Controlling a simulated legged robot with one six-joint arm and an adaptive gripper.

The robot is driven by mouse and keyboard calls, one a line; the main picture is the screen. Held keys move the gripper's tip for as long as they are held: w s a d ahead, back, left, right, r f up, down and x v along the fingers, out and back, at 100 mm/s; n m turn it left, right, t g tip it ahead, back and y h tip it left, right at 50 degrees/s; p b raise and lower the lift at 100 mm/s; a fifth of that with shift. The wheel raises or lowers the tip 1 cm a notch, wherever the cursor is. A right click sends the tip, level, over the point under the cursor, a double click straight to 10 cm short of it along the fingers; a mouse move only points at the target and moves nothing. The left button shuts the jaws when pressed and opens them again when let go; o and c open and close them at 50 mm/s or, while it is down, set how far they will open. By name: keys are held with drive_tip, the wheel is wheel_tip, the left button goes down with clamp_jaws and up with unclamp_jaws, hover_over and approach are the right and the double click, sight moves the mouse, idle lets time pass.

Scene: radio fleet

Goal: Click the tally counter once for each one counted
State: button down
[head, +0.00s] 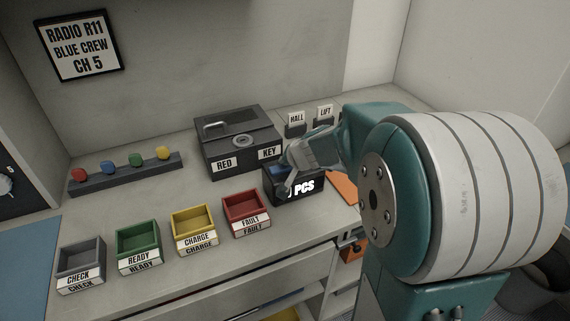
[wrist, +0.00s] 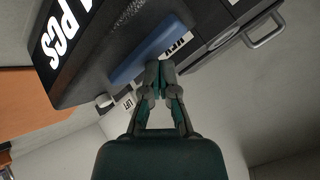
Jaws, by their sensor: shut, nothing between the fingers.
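The tally counter (head: 303,198) is a dark box at the counter's front right, with "PCS" in white on its face. In the head view my gripper hides most of the figure before "PCS". A blue bar (wrist: 148,50) lies along the top of the tally counter, which also fills the upper left of the wrist view (wrist: 95,62). My gripper (head: 286,184) is shut and empty, over the counter's top. In the wrist view its closed fingertips (wrist: 159,68) are beside the blue bar; I cannot tell whether they touch it.
A dark key box (head: 237,140) stands behind. Grey (head: 81,264), green (head: 139,244), yellow (head: 194,228) and red (head: 245,210) labelled bins line the front. A rack (head: 125,174) with coloured knobs is at back left. HALL (head: 296,119) and LIFT (head: 324,112) tags stand at back right.

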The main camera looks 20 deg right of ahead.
sight(286, 167)
idle(0.3)
drive_tip(key=shift+r, duration=0.9)
drive_tip(key=shift+r, duration=0.1)
drive_tip(key=shift+r, duration=2.4)
drive_tip(key=s+a+n+g, duration=0.1)
drive_tip(key=s+a+n, duration=0.3)
drive_tip(key=s, duration=0.8)
drive_tip(key=s+a+n+g, duration=0.2)
drive_tip(key=s+a, duration=0.4)
drive_tip(key=s, duration=0.7)
drive_tip(key=shift+s+n+g+h, duration=0.3)
drive_tip(key=shift+n+h, duration=0.1)
drive_tip(key=shift+n, duration=0.5)
